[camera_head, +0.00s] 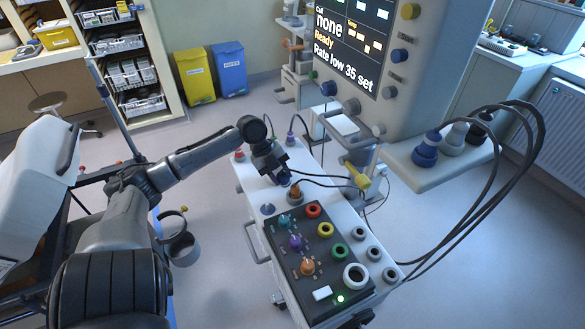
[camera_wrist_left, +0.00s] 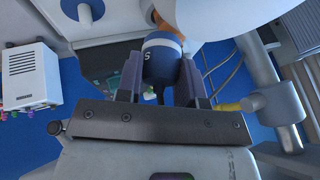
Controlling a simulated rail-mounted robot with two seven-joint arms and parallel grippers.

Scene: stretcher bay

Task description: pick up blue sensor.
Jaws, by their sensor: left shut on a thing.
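The blue sensor (camera_head: 284,177) is a small dark blue piece with a pale band, over the white cart top (camera_head: 250,180). In the left wrist view the blue sensor (camera_wrist_left: 162,58) sits between both fingers and carries a letter S. My left gripper (camera_head: 279,170) is shut on it, reaching in from the left. The gripper also shows in the left wrist view (camera_wrist_left: 160,78). I cannot tell whether the sensor touches the cart. My right gripper is not in view.
An orange connector (camera_head: 295,196) stands close to the held sensor. A black panel (camera_head: 297,240) with coloured sockets and plugs is in front. A yellow connector (camera_head: 358,177) and black cables are to the right. A monitor (camera_head: 425,60) stands behind; a grey cup (camera_head: 183,250) is at left.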

